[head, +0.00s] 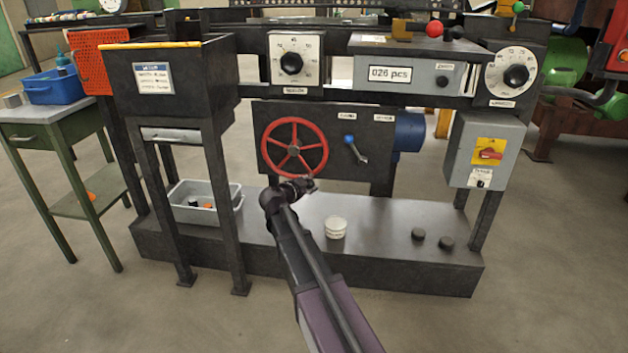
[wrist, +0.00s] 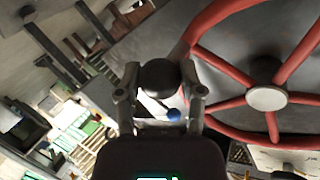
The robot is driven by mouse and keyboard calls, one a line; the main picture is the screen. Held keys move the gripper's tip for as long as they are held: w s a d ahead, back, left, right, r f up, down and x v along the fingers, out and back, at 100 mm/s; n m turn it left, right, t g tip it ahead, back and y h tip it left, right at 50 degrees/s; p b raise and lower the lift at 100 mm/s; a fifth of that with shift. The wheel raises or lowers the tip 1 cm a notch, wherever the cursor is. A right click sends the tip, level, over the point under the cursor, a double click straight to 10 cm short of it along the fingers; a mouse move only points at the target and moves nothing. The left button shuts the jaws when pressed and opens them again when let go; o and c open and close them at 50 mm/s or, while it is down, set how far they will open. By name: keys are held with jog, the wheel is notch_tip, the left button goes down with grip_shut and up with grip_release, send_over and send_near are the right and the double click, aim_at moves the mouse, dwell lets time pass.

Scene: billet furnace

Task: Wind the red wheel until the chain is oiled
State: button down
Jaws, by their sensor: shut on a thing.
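The red wheel (head: 294,149) has several spokes and a pale hub and stands on a dark panel. In the wrist view the wheel (wrist: 267,98) fills the right side. My gripper (head: 299,185) is at the wheel's lower rim in the head view. In the wrist view my gripper (wrist: 158,84) has its two fingers around a dark round knob (wrist: 158,74) beside the rim. The knob's join to the wheel is hidden. I cannot make out the chain or any oil on it clearly.
A blue-knobbed lever (head: 350,141) sits right of the wheel. A grey bin (head: 233,206), a white round tin (head: 335,228) and two dark pucks (head: 418,234) rest on the machine's base. A grey switch box (head: 462,150) hangs at right. Open floor lies in front.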

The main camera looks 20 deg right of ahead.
jog(key=shift+w+a+f+m+t+y+p, duration=0.15)
jog(key=shift+w+a+f+m+y+p, duration=0.1)
jog(key=shift+w+a+m+y, duration=0.4)
jog(key=shift+w+a+f+m+t+y+p, duration=0.15)
jog(key=shift+w+a+f+m+y, duration=0.25)
jog(key=shift+a+m, duration=0.45)
jog(key=shift+w+a+f+m+t+y+p, duration=0.15)
jog(key=shift+w+a+m+y, duration=0.25)
jog(key=shift+a+m+y, duration=0.4)
jog(key=shift+a, duration=0.15)
jog(key=shift+c, duration=1)
grip_release()
jog(key=shift+s, duration=0.1)
jog(key=shift+s+n+h, duration=0.1)
jog(key=shift+n+h, duration=0.15)
jog(key=shift+n, duration=0.05)
